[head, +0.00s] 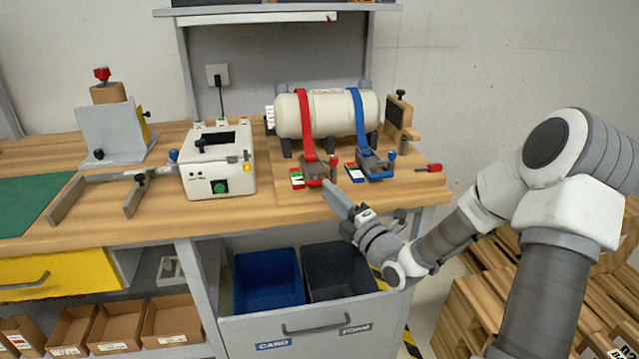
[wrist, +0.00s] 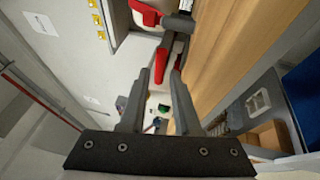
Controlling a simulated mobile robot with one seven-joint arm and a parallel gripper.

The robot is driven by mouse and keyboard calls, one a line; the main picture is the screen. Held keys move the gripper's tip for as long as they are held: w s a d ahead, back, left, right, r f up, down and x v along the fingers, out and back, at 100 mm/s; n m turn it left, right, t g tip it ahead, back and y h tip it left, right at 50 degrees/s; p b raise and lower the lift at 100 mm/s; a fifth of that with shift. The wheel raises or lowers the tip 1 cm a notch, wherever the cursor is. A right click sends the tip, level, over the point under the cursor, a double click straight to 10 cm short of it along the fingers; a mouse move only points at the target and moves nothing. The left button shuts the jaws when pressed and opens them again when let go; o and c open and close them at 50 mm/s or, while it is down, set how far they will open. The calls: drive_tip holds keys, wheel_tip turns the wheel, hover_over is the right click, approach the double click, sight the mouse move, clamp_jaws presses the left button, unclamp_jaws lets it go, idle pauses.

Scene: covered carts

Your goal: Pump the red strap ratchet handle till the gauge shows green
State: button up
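The red strap (head: 305,125) runs over a white cylinder (head: 330,113) down to its ratchet (head: 314,171) on the bench board. The red-tipped ratchet handle (head: 333,161) stands at the ratchet's right side. The gauge (head: 297,178) beside the ratchet has red, white and green patches; its reading is too small to tell. My gripper (head: 328,190) is just in front of the red ratchet. In the wrist view my gripper (wrist: 164,72) has its fingers apart, with a red handle (wrist: 161,63) in line with the gap between the tips. Whether they touch it is unclear.
A blue strap (head: 358,112) with its own ratchet (head: 374,166) sits close on the right. A white box with a green button (head: 220,187) stands left. Below are an open drawer (head: 310,326) with blue and dark bins. The bench's middle front is clear.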

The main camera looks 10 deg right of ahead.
sight(320, 183)
drive_tip(key=shift+x, duration=2.4)
clamp_jaws()
drive_tip(key=shift+s, duration=0.1)
